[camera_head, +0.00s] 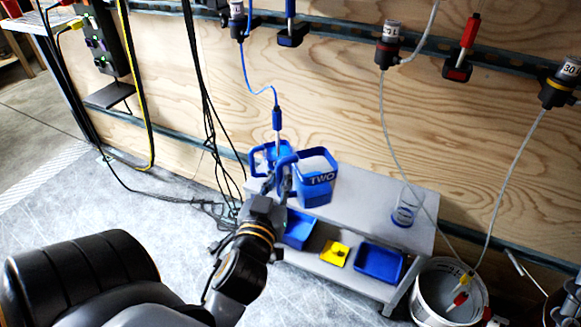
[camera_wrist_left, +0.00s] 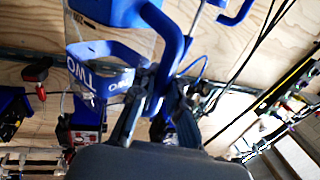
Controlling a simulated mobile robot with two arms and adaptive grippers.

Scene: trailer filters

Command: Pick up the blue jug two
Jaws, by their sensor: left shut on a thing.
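The blue jug two (camera_head: 318,190) has a clear upper part, a blue rim and base, and the word TWO on its side. My left gripper (camera_head: 282,183) is shut on its blue handle, left of the jug's body. In the left wrist view the handle (camera_wrist_left: 183,45) runs down between the fingers (camera_wrist_left: 155,92), with the lettered jug (camera_wrist_left: 82,75) on the left. I cannot tell whether the jug touches the bench. My right gripper is not in view.
A grey bench (camera_head: 350,195) stands against the plywood wall; its lower shelf holds blue trays (camera_head: 379,262) and a yellow piece (camera_head: 335,254). A clear container (camera_head: 405,207) stands at the bench's right. A blue-tipped hose (camera_head: 277,118) hangs close above my gripper. A white bucket (camera_head: 437,314) stands right.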

